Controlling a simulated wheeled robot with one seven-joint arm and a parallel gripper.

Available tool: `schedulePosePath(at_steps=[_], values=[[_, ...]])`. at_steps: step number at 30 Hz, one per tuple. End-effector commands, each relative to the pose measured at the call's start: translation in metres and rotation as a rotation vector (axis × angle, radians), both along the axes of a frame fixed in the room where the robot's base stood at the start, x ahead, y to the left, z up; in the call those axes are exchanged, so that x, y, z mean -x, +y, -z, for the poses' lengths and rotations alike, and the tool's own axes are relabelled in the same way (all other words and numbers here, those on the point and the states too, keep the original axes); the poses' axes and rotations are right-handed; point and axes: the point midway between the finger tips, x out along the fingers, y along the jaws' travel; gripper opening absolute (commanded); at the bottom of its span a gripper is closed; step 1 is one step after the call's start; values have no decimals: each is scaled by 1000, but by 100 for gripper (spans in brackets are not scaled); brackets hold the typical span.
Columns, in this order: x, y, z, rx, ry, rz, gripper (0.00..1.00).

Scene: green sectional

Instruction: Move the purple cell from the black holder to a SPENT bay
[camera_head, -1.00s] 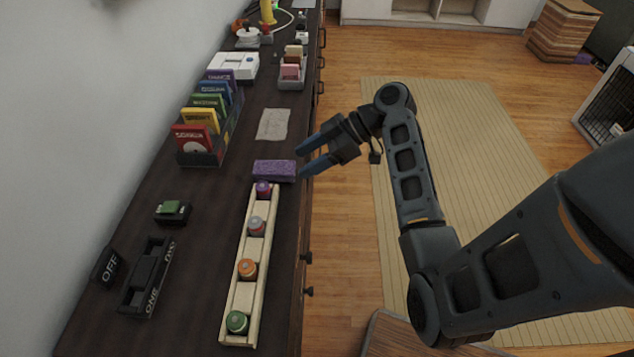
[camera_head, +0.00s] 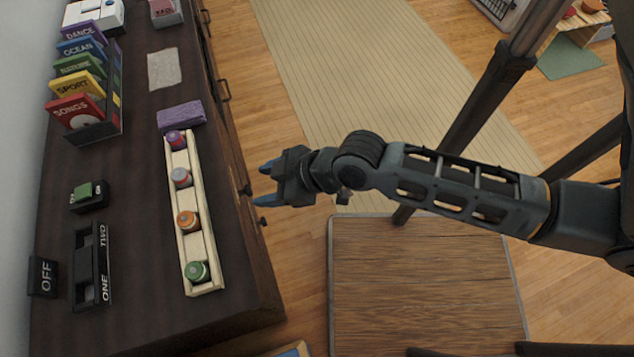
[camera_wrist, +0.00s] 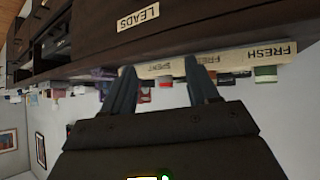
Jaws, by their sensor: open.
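Grey-red (camera_head: 181,177), orange (camera_head: 187,221) and green (camera_head: 197,271) cells sit in the same rack. In the wrist view, upside down, the rack's front (camera_wrist: 225,61) shows FRESH labels at the right and a SPENT label further left. The black holder (camera_head: 82,265), marked ONE and TWO, lies left of the rack; I see no purple cell in it. My gripper (camera_head: 264,183) is open and empty, beyond the dark cabinet's front edge, right of the rack.
A purple block (camera_head: 180,116) lies against the rack's far end. A small black box with a green block (camera_head: 89,195) and an OFF sign (camera_head: 43,277) stand left. Colored cases (camera_head: 82,115) stand behind. Drawer knobs (camera_head: 263,221) stick out near my gripper. A wooden table (camera_head: 430,290) stands right.

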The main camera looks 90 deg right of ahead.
Motion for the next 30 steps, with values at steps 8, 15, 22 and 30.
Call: schedulePosePath(at_steps=[8,15,22,30], values=[[60,56,-85,1,-237,-26,59],[87,86,-152,-67,-406,-92,59],[92,92,-168,-90,-446,-108,59],[92,92,-167,-89,-445,-106,59]])
